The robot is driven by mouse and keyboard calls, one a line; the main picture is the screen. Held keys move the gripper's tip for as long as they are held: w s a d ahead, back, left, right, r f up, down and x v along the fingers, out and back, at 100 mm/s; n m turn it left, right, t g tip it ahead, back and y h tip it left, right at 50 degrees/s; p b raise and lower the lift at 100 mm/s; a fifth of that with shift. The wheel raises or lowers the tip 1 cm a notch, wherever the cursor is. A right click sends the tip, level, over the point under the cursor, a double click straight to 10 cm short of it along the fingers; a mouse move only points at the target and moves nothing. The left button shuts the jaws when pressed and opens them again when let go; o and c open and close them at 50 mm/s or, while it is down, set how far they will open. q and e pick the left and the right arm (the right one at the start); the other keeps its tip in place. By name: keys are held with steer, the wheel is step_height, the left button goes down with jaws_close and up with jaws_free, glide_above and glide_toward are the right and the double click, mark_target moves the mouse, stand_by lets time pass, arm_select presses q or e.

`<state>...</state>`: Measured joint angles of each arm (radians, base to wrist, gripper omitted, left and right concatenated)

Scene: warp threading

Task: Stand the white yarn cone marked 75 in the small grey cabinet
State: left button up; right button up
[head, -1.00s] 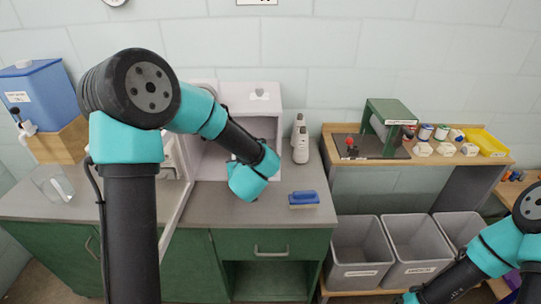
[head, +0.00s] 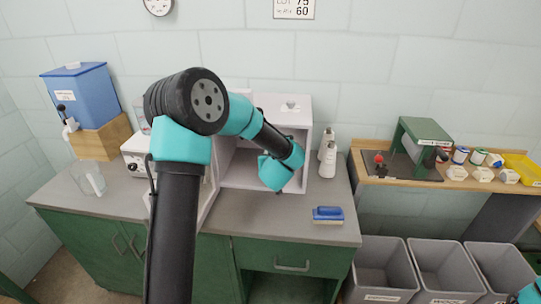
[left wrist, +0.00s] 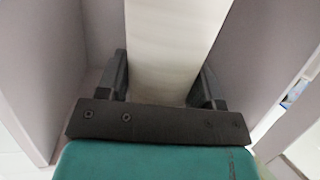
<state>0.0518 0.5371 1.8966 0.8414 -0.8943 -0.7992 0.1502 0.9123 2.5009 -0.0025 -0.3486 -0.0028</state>
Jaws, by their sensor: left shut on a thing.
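The small grey cabinet (head: 298,117) stands on the counter with its front open. My left wrist is at its opening in the head view and hides much of the inside. The left gripper (left wrist: 162,82) shows in the left wrist view, its two dark fingers shut on either side of the white yarn cone (left wrist: 172,40). Grey cabinet walls (left wrist: 40,60) rise on both sides of the cone there. The cone's number and its base are not visible, and I cannot tell whether it touches the cabinet floor.
A white, cone-like object (head: 327,158) stands right of the cabinet. A blue brush (head: 328,214) lies on the counter (head: 265,215). A blue water tank (head: 77,95) and a clear beaker (head: 90,178) are at the left. Grey bins (head: 385,268) are at lower right.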

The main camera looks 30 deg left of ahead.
arm_select(q)
steer(key=w+a, duration=0.4)
steer(key=w, duration=0.3)
steer(key=shift+w+a+f, duration=0.3)
steer(key=shift+f, duration=0.1)
steer(key=shift+w+a+f, duration=0.1)
steer(key=shift+w+f, duration=0.1)
steer(key=shift+f, duration=0.7)
steer(key=shift+w+a+f, duration=0.1)
steer(key=shift+w+f, duration=0.05)
steer(key=shift+f, duration=0.7)
steer(key=shift+f, duration=0.2)
steer(key=o, duration=1.2)
steer(key=shift+r, duration=0.15)
